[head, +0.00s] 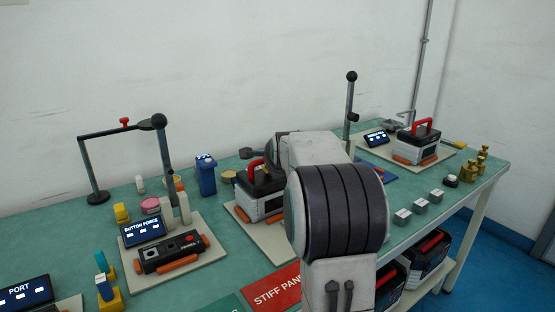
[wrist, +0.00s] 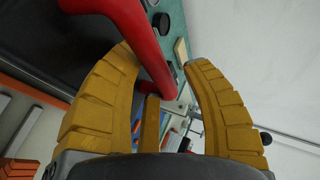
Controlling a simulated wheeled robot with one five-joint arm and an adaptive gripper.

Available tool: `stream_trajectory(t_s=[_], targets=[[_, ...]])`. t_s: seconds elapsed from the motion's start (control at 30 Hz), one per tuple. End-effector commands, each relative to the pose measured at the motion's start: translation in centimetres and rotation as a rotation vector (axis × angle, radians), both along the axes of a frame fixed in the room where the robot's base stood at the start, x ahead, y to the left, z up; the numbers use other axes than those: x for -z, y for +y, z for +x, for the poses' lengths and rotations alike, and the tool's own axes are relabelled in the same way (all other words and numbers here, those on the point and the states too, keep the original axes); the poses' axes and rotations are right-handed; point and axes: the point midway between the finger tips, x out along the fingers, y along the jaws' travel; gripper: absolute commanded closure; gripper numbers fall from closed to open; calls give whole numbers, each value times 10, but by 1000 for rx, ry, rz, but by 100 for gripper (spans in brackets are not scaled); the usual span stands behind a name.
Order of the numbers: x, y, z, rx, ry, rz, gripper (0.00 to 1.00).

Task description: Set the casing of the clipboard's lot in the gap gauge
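In the wrist view, my gripper (wrist: 158,58) is open. Its yellow fingers are spread, with a red handle (wrist: 150,50) of a dark casing (wrist: 50,45) between or just beyond them; I cannot tell if they touch. In the head view my arm hides the gripper. One dark and grey casing (head: 262,203) with a red handle sits on a pale board left of my arm. Another casing (head: 417,146) sits on a board at the far right, beside a small screen (head: 376,138) too small to read. I cannot make out the clipboard or which station is the gap gauge.
A button force station (head: 143,231) with a black part (head: 172,252) and a lever post stands at left, near a port screen (head: 24,292). Grey blocks (head: 403,216) and brass weights (head: 480,165) are at right. More casings (head: 427,255) sit on the shelf below.

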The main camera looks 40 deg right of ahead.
Motion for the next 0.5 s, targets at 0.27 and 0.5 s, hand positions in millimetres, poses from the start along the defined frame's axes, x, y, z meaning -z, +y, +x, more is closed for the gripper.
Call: stream_trajectory(t_s=[0.27,0.5], targets=[[4,1,-1,-1,9,4,51],[-5,7,-11,-1,5,2,51]])
